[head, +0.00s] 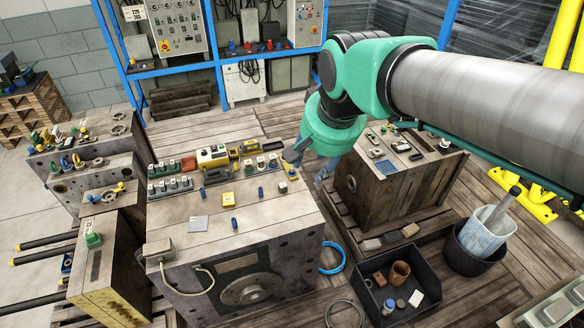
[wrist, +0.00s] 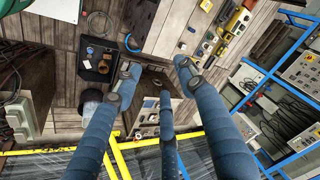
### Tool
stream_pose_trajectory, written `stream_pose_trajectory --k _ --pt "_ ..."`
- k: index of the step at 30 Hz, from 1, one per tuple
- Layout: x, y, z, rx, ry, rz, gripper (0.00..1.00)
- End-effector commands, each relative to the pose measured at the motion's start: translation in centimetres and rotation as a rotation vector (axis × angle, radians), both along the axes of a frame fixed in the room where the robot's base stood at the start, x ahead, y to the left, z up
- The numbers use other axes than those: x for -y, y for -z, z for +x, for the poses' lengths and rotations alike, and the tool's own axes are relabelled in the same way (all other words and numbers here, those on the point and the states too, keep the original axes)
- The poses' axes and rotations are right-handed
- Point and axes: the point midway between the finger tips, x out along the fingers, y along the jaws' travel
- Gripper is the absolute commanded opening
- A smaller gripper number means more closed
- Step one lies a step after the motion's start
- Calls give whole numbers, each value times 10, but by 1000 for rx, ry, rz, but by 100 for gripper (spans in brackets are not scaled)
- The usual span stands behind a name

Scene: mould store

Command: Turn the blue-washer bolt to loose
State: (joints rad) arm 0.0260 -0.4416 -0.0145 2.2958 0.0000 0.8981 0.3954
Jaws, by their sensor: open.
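I cannot make out for certain which part is the blue-washer bolt. Small blue upright pieces stand on the middle mould block (head: 270,222): one near its front (head: 234,224) and one farther right (head: 261,192). A flat blue piece (head: 385,167) lies on top of the right mould block (head: 370,200). My gripper (head: 308,160) hangs from the green wrist, above and between these two blocks, partly hidden by that wrist. In the wrist view my gripper (wrist: 158,70) has its blue-sleeved fingers spread apart, with nothing between them.
A black crate (head: 420,309) and a dark bucket (head: 463,254) stand on the floor. Blue racks (head: 220,62) stand behind.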

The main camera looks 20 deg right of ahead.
Motion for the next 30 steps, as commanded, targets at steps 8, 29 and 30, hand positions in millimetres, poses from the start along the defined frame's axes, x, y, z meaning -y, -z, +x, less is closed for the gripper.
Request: stream_pose_trajectory --k 8,29,30 --pt "9 -8 66 -45 198 75 40" --pt "36 26 229 -143 712 231 40" --pt "38 30 238 -148 742 239 40"
